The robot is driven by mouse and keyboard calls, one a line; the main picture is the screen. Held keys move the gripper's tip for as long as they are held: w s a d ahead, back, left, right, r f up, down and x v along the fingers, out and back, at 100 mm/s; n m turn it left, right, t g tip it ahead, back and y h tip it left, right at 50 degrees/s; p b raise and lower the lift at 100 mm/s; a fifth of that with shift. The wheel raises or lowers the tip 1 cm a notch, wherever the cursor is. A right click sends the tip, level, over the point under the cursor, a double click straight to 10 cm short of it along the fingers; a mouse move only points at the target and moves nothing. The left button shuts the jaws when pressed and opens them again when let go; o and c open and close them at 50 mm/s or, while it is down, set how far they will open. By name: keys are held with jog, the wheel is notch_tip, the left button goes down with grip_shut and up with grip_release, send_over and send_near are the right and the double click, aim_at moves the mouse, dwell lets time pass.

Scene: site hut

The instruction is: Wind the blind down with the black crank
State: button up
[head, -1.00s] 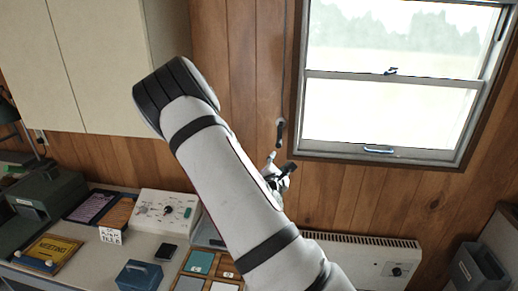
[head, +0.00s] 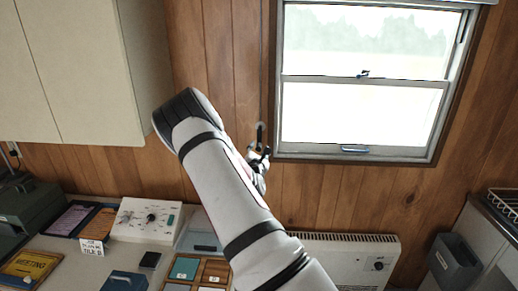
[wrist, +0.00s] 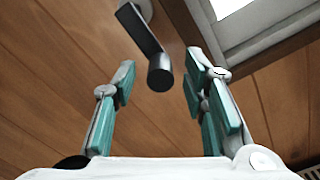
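The black crank (head: 260,134) is mounted on the wood-panelled wall just left of the window and hangs downward. In the wrist view the crank (wrist: 143,30) runs from a pale round mount to a dark knob, which sits ahead of and between my fingertips. My gripper (head: 259,156) is at the crank's lower end in the head view, partly hidden by my arm. In the wrist view my gripper (wrist: 160,82) is open, with a gap on both sides of the knob. The window (head: 365,80) is largely uncovered; a pale strip crosses its top edge, and I cannot tell whether it is the blind.
A wall cabinet (head: 85,65) hangs at the upper left. A desk below holds a control box (head: 146,219), a teal-and-brown tray and papers. A heater (head: 345,258) stands under the window. A dark bin (head: 455,262) is at the lower right.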

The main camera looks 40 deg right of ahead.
jog(key=shift+x, duration=0.85)
grip_shut()
jog(key=shift+f+m, duration=0.1)
jog(key=shift+m, duration=0.2)
